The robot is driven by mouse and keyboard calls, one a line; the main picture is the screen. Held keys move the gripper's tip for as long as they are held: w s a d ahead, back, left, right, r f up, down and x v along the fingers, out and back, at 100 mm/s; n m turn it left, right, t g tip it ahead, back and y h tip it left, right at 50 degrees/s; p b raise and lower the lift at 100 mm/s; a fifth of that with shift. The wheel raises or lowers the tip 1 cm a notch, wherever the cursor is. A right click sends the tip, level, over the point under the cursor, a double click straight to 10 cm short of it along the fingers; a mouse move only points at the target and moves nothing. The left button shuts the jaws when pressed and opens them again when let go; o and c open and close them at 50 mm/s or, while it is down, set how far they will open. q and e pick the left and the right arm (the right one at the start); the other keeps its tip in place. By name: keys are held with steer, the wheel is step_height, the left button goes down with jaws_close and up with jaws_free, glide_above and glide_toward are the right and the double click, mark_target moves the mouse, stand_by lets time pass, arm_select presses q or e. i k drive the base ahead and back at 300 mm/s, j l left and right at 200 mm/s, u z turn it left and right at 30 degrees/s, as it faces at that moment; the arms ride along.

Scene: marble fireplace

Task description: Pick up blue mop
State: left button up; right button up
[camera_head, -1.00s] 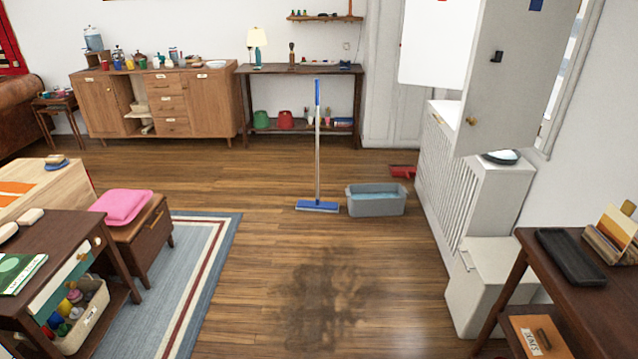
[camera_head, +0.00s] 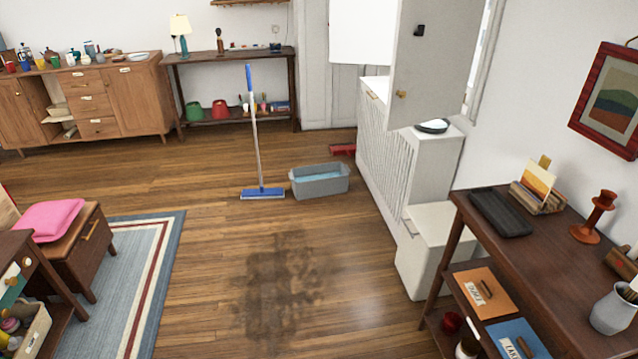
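The blue mop (camera_head: 255,135) stands upright on the wooden floor in the middle distance, with a blue handle top, a silver pole and a flat blue head (camera_head: 262,193). It leans slightly in the picture. A grey bucket (camera_head: 319,182) with light blue water stands just right of the mop head. A dark dirty patch (camera_head: 280,285) lies on the floor in front of the mop. Neither of my grippers shows in the head view.
Open floor lies between me and the mop. A striped rug (camera_head: 122,290) and a bench with a pink cushion (camera_head: 48,220) are at left. A dark table (camera_head: 545,265), a white bin (camera_head: 436,245) and a radiator cover (camera_head: 395,150) line the right. A red dustpan (camera_head: 343,149) lies behind the bucket.

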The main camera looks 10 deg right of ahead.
mark_target(261, 193)
steer(key=i+z, duration=0.15)
steer(key=i, duration=2.75)
steer(key=i+l, duration=0.1)
steer(key=i, duration=0.75)
steer(key=j+u, duration=0.05)
